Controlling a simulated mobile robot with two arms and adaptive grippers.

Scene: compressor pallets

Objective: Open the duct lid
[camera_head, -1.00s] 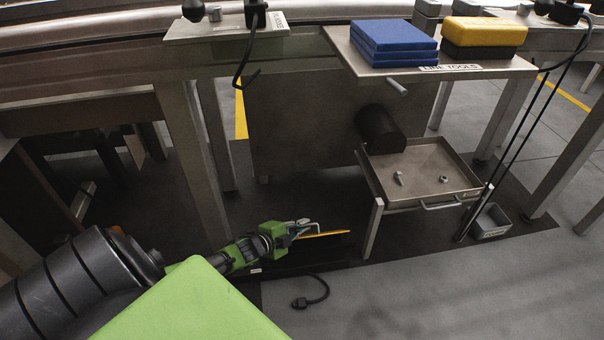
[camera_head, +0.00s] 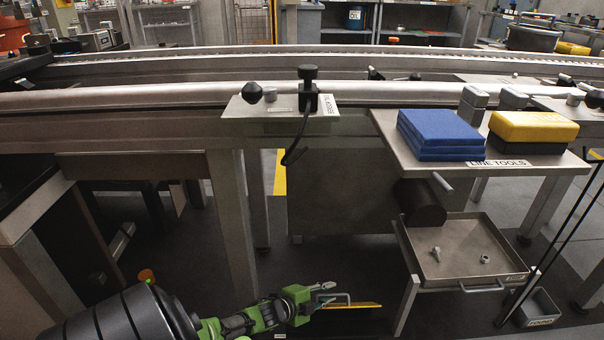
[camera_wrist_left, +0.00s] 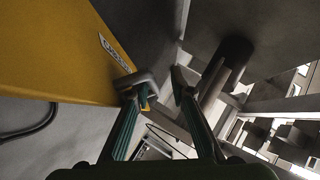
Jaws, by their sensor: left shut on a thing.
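The duct lid shows as a thin yellow strip (camera_head: 352,305) low in the head view, just right of my left gripper (camera_head: 325,293). In the left wrist view the lid is a large, slanting yellow panel (camera_wrist_left: 60,45) with a white label. Its grey bar handle (camera_wrist_left: 136,79) is at the fingertips of my left gripper (camera_wrist_left: 162,88), which is shut on it. The handle also shows as a small grey loop in the head view (camera_head: 340,297). The floor just below the lid is dark, and I cannot tell how far the lid is raised. My right gripper is out of view.

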